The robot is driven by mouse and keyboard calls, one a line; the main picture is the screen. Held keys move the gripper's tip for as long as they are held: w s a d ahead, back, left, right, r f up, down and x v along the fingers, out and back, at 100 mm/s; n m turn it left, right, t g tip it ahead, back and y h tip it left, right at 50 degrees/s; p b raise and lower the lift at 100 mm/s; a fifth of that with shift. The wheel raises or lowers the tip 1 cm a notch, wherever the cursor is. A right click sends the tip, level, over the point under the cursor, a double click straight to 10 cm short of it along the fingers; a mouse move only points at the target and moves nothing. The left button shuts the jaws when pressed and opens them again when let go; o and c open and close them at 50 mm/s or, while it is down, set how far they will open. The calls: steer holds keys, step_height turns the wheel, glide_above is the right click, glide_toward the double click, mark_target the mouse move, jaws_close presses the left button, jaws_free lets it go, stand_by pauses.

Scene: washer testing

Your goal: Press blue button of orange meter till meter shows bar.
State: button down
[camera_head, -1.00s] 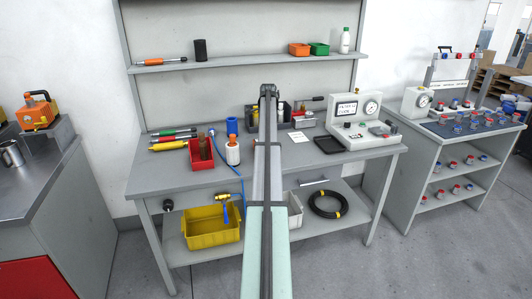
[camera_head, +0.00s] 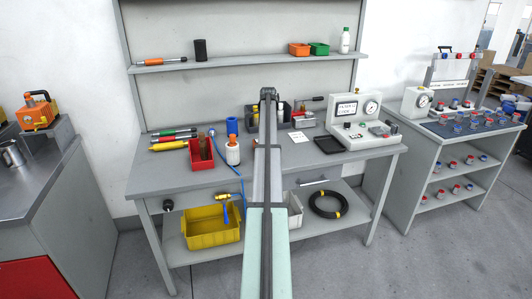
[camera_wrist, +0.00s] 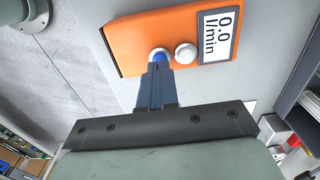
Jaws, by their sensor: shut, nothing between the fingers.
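The orange meter (camera_wrist: 136,42) shows in the wrist view, fixed on a light grey surface. Its display (camera_wrist: 221,33) reads 0.0 l/min. The blue button (camera_wrist: 160,55) is partly covered by my fingertips, and a white button (camera_wrist: 185,53) sits just right of it. My gripper (camera_wrist: 157,70) is shut and empty, with its tips at the blue button; I cannot tell whether they touch or press it. In the head view my arm reaches over the workbench, and I cannot make out the meter there.
A second bench with several small fittings stands at right.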

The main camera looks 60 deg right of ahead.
steer(key=shift+f, duration=0.85)
steer(key=shift+r, duration=3.55)
steer(key=shift+r, duration=0.1)
step_height(320, 180, up, 6)
steer(key=shift+f, duration=0.1)
